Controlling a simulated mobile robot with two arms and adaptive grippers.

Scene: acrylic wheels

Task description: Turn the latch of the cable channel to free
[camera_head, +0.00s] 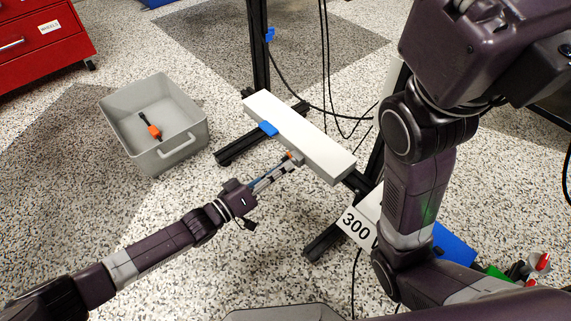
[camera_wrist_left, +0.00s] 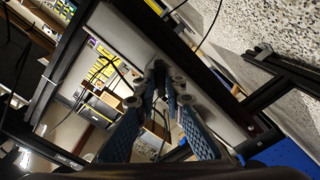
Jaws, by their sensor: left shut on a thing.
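The cable channel (camera_head: 312,146) is a long white box on a dark frame in the head view, running from upper left to lower right. A blue piece (camera_head: 268,129) sits on its near edge, left of the middle. My left gripper (camera_head: 294,160) reaches the near side of the channel and is shut on a small part there. A small orange spot (camera_head: 290,154) shows at the fingertips; the fingers hide most of the held part, which looks like the latch. In the left wrist view the channel is the grey face (camera_wrist_left: 120,45) behind the blue-padded fingers. My right gripper is out of view.
A grey bin (camera_head: 185,150) with an orange and black tool (camera_head: 153,130) stands on the floor at left. Black cables (camera_head: 325,70) hang behind the channel. A white "300" sign (camera_head: 356,226) is at right. A red cabinet (camera_head: 40,40) is at upper left.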

